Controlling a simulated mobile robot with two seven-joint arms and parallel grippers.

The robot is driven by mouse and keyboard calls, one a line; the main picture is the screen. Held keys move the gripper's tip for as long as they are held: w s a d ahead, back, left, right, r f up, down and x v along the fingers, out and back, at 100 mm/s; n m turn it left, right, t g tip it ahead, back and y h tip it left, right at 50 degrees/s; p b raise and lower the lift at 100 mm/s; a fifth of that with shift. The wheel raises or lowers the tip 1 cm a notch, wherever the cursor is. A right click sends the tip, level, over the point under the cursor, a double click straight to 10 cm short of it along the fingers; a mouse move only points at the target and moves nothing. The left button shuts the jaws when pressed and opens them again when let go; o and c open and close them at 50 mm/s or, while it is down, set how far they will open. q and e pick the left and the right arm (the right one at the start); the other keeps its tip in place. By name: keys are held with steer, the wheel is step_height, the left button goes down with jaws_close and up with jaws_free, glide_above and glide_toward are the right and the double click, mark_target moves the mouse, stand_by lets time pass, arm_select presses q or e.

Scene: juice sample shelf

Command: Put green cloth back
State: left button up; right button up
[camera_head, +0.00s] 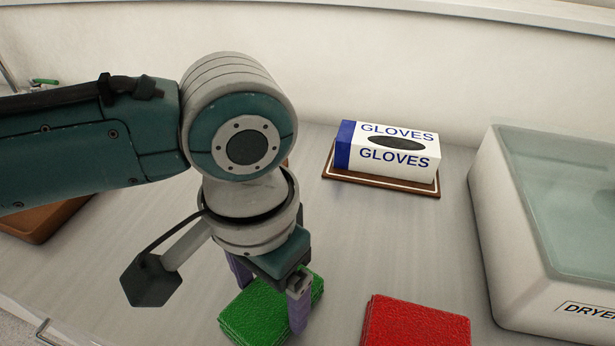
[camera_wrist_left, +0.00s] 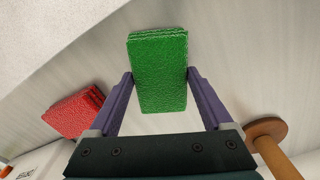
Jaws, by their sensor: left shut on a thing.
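A folded green cloth (camera_head: 258,314) is on the pale counter at the lower middle of the head view. In the left wrist view the green cloth (camera_wrist_left: 159,70) lies between the two purple fingers. My left gripper (camera_head: 270,290) is shut on the green cloth, with one finger along each side. Whether the cloth touches the counter I cannot tell. My right gripper is not in view.
A folded red cloth (camera_head: 415,325) lies to the right of the green one. A glove box (camera_head: 420,160) stands on a brown tray (camera_head: 375,182) at the back. A white dryer bin (camera_head: 505,240) stands at right. A brown object (camera_head: 40,222) is at left.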

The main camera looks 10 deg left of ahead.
mark_target(271, 300)
arm_select(q)
steer(key=o, duration=1.1)
steer(key=shift+f, duration=0.1)
step_height(271, 300, up, 12)
steer(key=p, duration=0.2)
steer(key=s+d+f+t+h, duration=0.2)
steer(key=s+d+f+h, duration=0.1)
steer(key=s+d+h, duration=0.15)
steer(key=s+a+n+y, duration=0.1)
steer(key=s+a, duration=0.1)
steer(key=a, duration=0.2)
steer(key=s+a+f+n+t+y, duration=0.1)
steer(key=s+a+y, duration=0.1)
steer(key=a, duration=0.3)
steer(key=s+a+n+y, duration=0.1)
steer(key=s+a, duration=0.2)
steer(key=a, duration=0.1)
steer(key=shift+s+a+f+t, duration=0.2)
steer(key=shift+s+a+t, duration=0.1)
steer(key=shift+a, duration=0.1)
